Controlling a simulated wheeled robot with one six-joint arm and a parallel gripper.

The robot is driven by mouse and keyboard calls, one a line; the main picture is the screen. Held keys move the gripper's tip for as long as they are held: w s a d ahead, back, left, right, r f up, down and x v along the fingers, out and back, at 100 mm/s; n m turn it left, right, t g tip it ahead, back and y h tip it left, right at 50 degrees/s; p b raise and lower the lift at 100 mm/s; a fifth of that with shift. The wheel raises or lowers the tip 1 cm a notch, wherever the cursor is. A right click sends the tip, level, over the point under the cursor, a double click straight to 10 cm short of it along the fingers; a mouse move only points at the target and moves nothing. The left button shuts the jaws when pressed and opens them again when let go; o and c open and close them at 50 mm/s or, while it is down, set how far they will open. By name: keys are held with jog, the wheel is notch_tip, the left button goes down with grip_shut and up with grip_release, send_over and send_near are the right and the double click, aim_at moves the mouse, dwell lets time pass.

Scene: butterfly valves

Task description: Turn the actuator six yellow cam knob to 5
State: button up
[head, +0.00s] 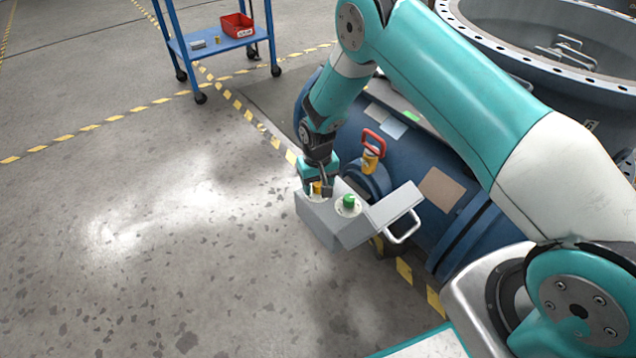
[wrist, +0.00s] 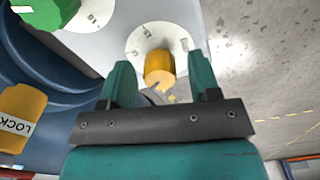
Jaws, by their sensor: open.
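The yellow cam knob (wrist: 159,68) stands on a round white dial on top of the grey actuator box. Some dial marks show, but I cannot read its setting for certain. In the head view the yellow knob (head: 317,188) is partly covered by my gripper (head: 318,186). In the wrist view my gripper (wrist: 163,82) is open, with one teal finger on each side of the yellow knob. I cannot tell whether either finger touches it. A green knob (head: 348,202) on its own white dial sits beside it on the grey actuator box (head: 318,222).
The box's lid (head: 384,213) stands open with a handle (head: 404,228) at right. A blue pipe (head: 440,205) with a red-handled yellow lock (head: 371,158) lies behind. A blue cart (head: 215,42) carries a red bin (head: 237,25). Floor at left is clear.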

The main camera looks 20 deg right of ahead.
notch_tip(320, 180, up, 17)
jog(key=p, duration=0.4)
jog(key=shift+r, duration=0.2)
jog(key=shift+r, duration=0.1)
notch_tip(320, 180, up, 8)
jog(key=n+y, duration=0.1)
send_over(317, 183)
jog(key=s+a, duration=0.2)
jog(key=s, duration=0.2)
jog(key=s+a+r+n+y, duration=0.2)
jog(key=s+r+n, duration=0.1)
jog(key=s+r, duration=1.1)
jog(key=s+r+n+y+p, duration=0.1)
jog(key=s+r+n+p, duration=0.15)
jog(key=s, duration=1.15)
notch_tip(317, 183, up, 25)
jog(key=p, duration=2.3)
jog(key=shift+w, duration=0.45)
